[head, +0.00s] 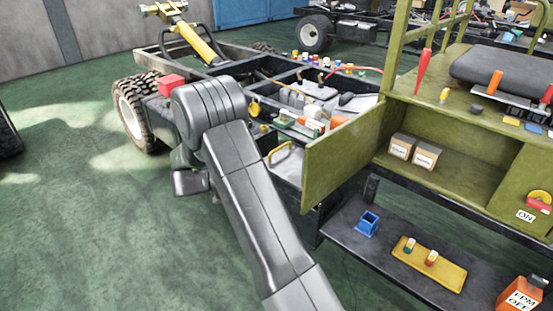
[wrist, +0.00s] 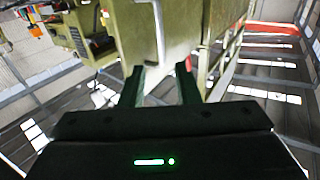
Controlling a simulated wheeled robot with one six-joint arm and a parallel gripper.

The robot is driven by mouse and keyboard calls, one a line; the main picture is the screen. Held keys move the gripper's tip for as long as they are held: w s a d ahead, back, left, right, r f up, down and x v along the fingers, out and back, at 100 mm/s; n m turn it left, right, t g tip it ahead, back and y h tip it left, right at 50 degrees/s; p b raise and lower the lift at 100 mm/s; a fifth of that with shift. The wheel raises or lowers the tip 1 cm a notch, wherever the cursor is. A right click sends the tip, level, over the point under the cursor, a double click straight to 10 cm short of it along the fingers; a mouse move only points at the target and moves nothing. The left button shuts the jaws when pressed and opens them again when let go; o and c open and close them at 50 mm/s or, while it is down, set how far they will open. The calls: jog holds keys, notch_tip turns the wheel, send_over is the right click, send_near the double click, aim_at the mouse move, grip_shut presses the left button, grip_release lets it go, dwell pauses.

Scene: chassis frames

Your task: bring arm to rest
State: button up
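My gripper (wrist: 161,80) shows in the wrist view with its two dark fingers spread apart. I see nothing held between them. A green panel (wrist: 182,28) with a pale bar-like handle (wrist: 159,32) stands beyond the fingertips; I cannot tell the gap to it. In the head view my grey arm rises from the bottom middle to a bent joint at the chassis's left side. The fingers cannot be made out in that view.
The chassis frame (head: 185,55) with a knobbly tyre (head: 134,115) is close to my arm. An open green door (head: 338,158) stands to its right. A red block (head: 171,85) sits by the arm's bend. A dark shelf (head: 355,238) carries a yellow tray (head: 440,275).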

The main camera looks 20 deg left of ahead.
jog(key=p+x, duration=0.1)
jog(key=x, duration=1.2)
jog(key=shift+w+d, duration=0.25)
jog(key=shift+r, duration=0.15)
